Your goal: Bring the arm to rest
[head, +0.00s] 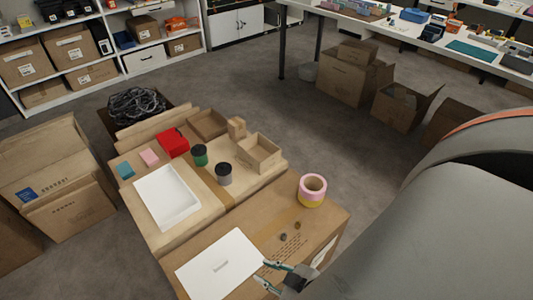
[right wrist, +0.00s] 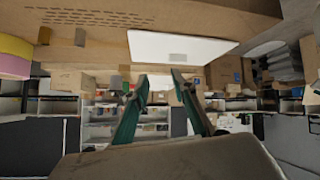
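My right gripper (head: 271,276) is at the bottom of the head view, by the front carton's near right edge, close to the right end of a white card (head: 218,265). In the right wrist view its two green-tipped fingers (right wrist: 159,80) are spread apart with nothing between them. The white card (right wrist: 180,47) and the carton also show there, beyond the fingertips. My right arm fills the lower right of the head view. My left gripper is in neither view.
The front carton (head: 333,215) bears stacked pink and yellow tape (head: 312,190) and small brown pieces. Behind it, another carton holds a white tray (head: 168,196), a red item (head: 173,142), jars and small boxes. Open cartons (head: 352,75) stand under the table. Grey floor lies between.

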